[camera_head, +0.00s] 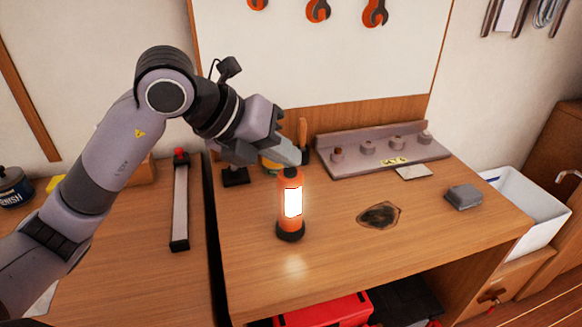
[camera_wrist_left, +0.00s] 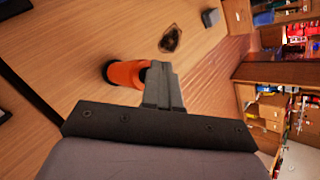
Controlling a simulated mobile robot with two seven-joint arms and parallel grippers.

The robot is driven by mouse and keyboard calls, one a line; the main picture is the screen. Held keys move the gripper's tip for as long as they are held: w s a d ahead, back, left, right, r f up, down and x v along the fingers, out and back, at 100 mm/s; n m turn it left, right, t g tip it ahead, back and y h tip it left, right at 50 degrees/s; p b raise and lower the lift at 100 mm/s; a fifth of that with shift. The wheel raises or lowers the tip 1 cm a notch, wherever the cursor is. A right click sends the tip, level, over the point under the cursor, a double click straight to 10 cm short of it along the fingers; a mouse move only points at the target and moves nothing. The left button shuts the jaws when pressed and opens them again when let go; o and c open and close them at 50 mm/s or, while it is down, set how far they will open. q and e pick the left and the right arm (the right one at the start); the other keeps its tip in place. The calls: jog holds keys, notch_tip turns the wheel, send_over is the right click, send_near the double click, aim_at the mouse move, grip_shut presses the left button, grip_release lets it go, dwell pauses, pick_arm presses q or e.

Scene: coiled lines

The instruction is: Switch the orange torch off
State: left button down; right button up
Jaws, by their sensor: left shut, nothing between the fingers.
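The orange torch (camera_head: 284,210) stands upright on the wooden workbench (camera_head: 330,255), on a dark round base. Its front panel glows bright white, so it is lit. My left gripper (camera_head: 296,156) is shut and empty, with its fingertips at or just above the torch's top; I cannot tell whether they touch. In the left wrist view the shut fingers (camera_wrist_left: 163,88) cover the torch's top end, and its orange side (camera_wrist_left: 126,73) and dark base show beside them. No switch is visible on the torch. My right gripper is not in view.
A grey rack with several knobs (camera_head: 385,148) stands at the back. A dark stain (camera_head: 379,215) and a grey block (camera_head: 463,197) lie right of the torch. A white bin (camera_head: 525,205) is beyond the right edge. The bench's front is clear.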

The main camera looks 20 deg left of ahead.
aim_at(284, 171)
pick_arm(q)
jog(key=shift+f, duration=0.2)
jog(key=shift+r, duration=0.1)
jog(key=shift+r+p, duration=0.45)
jog(key=shift+r, duration=0.3)
notch_tip(284, 171, up, 6)
jog(key=p, duration=0.4)
dwell(0.5)
